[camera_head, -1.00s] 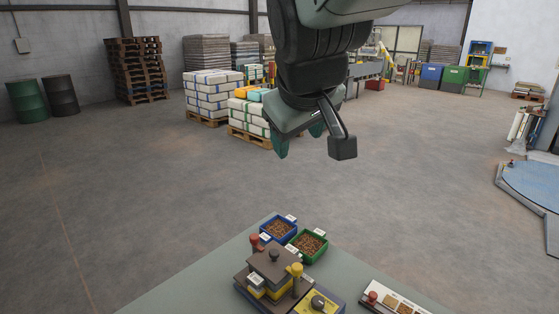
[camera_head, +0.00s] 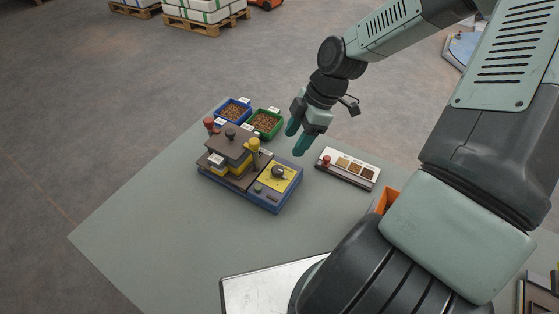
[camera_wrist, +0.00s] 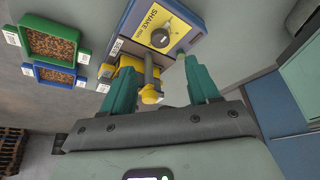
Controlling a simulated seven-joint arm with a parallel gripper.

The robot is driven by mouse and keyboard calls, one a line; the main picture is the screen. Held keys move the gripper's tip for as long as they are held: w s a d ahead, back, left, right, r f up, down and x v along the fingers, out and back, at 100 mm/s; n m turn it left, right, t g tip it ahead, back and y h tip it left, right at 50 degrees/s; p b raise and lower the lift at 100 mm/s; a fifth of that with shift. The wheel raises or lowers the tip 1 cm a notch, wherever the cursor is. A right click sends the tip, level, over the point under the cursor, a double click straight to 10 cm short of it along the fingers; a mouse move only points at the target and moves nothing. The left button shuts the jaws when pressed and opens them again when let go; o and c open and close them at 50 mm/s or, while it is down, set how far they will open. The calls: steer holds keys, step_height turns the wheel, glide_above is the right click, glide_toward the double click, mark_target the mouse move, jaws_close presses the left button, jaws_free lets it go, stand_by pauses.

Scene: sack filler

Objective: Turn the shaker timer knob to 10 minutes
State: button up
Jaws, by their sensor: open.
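The shaker (camera_head: 228,164) stands on the grey-green table, with a blue base and a brown and yellow stack. Its round dark timer knob (camera_head: 278,171) sits on a yellow panel at the right end. In the wrist view the knob (camera_wrist: 160,38) shows beside the printed words "SHAKE min"; the dial numbers are too small to read. My gripper (camera_head: 297,140) is open and empty, with green fingers. It is above the table behind and a little right of the knob, apart from it. In the wrist view the fingers (camera_wrist: 165,90) point toward the panel, with the knob beyond their tips.
A blue bin (camera_head: 233,110) and a green bin (camera_head: 266,123) of brown pellets stand behind the shaker. A white sample card (camera_head: 347,168) with a red knob lies to the right. A yellow-topped post (camera_head: 254,146) rises beside the panel. The table's left part is clear.

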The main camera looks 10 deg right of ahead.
mark_target(278, 169)
steer(key=x, duration=1)
steer(key=shift+f, duration=0.2)
steer(key=c, duration=1)
